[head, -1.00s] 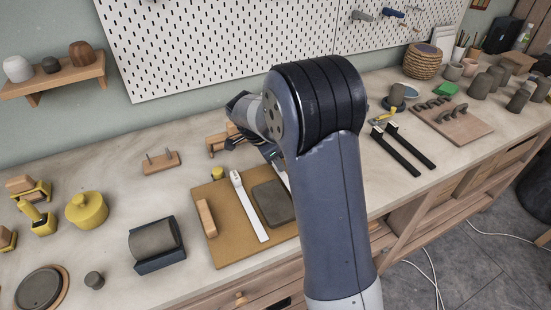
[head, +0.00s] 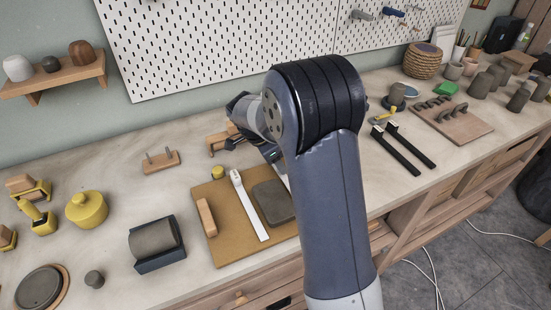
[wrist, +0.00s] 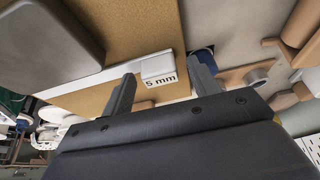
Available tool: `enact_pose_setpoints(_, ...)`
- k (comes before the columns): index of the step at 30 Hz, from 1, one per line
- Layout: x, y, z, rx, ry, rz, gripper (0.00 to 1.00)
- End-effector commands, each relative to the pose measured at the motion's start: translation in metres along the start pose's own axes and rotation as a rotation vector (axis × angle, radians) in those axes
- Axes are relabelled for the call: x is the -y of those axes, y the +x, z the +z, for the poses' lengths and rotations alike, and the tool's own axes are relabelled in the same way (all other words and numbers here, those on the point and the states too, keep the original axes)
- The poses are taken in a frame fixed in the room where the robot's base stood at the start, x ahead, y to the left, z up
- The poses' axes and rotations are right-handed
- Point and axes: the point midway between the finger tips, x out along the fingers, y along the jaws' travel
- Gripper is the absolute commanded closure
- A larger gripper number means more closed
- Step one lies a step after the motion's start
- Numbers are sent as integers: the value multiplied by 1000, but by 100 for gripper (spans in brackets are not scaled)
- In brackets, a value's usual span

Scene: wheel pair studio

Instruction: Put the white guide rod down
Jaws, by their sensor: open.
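A white guide rod (wrist: 158,68), marked "5 mm" at its end, lies along the edge of the tan board (wrist: 140,22) in the wrist view. My gripper (wrist: 162,70) is open, with one finger on either side of the marked end. The rod appears to lie flat; whether a finger touches it I cannot tell. In the head view, my arm hides most of this rod and the fingertips. A second white rod (head: 247,205) lies on the board, left of the grey slab (head: 272,202).
A small wooden bar (head: 207,217) lies on the board's left side. A wooden holder with two pegs (head: 161,161) stands behind to the left, a grey roller in a dark cradle (head: 155,242) in front. Two black rods (head: 402,150) lie to the right.

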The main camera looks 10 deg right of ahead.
Motion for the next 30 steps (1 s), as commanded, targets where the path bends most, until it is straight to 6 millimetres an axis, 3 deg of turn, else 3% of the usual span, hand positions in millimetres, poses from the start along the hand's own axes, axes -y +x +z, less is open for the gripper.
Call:
enact_pose_setpoints(15, 1, -100, 0, 0, 0, -4, 43)
enact_pose_setpoints(21, 0, -118, 0, 0, 0, -1, 43)
enact_pose_setpoints(30, 0, -121, 0, 0, 0, 0, 43)
